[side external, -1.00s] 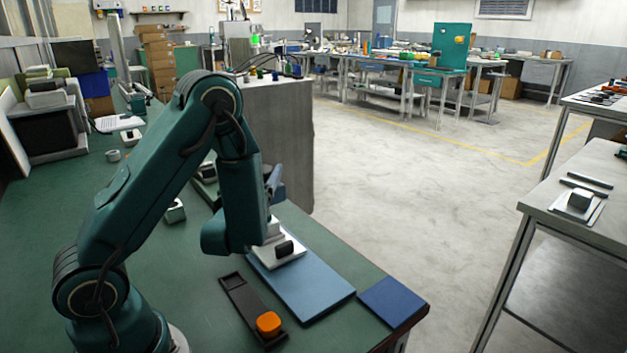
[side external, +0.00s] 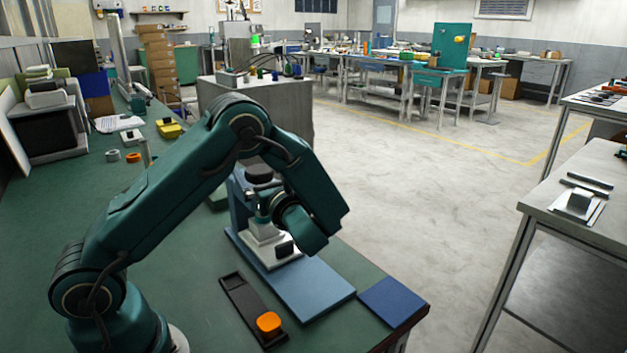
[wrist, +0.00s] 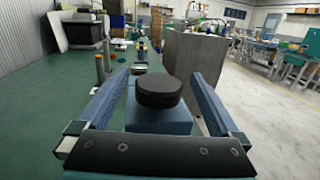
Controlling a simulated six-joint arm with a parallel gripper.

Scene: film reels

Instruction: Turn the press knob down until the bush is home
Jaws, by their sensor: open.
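The press knob, a round black cap (side external: 259,174), tops the blue press (side external: 240,205) in the side view. In the wrist view, the knob (wrist: 160,90) sits centred between the jaws. My gripper (wrist: 160,76) is open, with one blue finger on each side of the knob and a gap on both sides. Below the press head, a white fixture block (side external: 268,250) with a black clamp stands on the blue base plate (side external: 318,290). The bush cannot be made out clearly; my wrist stands in front of part of the press.
A black tray (side external: 240,298) with an orange block (side external: 268,322) lies in front, left of the base plate. A dark blue mat (side external: 393,302) lies at the table corner. The green bench between is mostly clear.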

